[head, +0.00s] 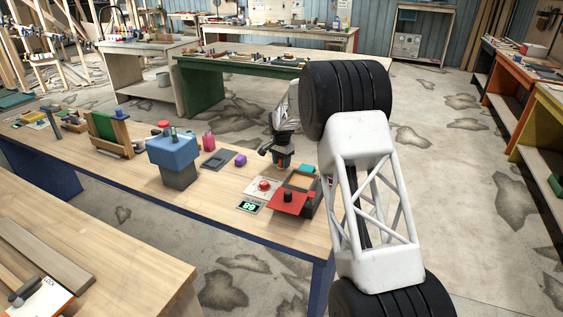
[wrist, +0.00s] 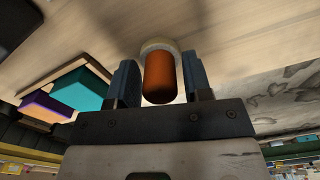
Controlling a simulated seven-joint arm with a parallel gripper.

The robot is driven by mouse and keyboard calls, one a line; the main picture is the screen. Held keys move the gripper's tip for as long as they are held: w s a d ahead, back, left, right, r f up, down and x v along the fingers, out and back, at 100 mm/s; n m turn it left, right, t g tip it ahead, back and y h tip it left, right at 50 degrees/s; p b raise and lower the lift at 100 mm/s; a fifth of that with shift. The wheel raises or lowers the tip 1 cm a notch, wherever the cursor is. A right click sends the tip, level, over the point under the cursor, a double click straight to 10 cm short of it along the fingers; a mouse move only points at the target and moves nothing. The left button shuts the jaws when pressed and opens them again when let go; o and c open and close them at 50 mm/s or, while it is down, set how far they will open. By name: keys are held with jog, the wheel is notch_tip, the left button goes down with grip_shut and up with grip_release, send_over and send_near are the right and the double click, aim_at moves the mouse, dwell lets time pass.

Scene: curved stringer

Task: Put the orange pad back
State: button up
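My gripper (head: 282,160) hangs low over the wooden bench, seen beyond my arm in the head view. In the wrist view, its two blue-grey fingers (wrist: 160,82) stand on either side of a rounded orange piece (wrist: 160,78) with a pale ring at its far end. I take this piece for the orange pad; a bit of orange also shows between the fingers in the head view. Whether its far end touches the bench is unclear. An orange-edged tan square (head: 300,181) lies in a dark tray right of the gripper.
A teal block (head: 307,169) is by the tray, and a purple block (head: 240,160) is left of the gripper. A red plate with a black knob (head: 288,197), a red button box (head: 264,186) and a green-lit display (head: 250,206) are in front. A blue-topped block (head: 173,150) stands farther left.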

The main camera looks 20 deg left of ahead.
jog(key=shift+o, duration=0.7)
notch_tip(320, 180, up, 12)
jog(key=shift+r, duration=0.15)
dwell(1.1)
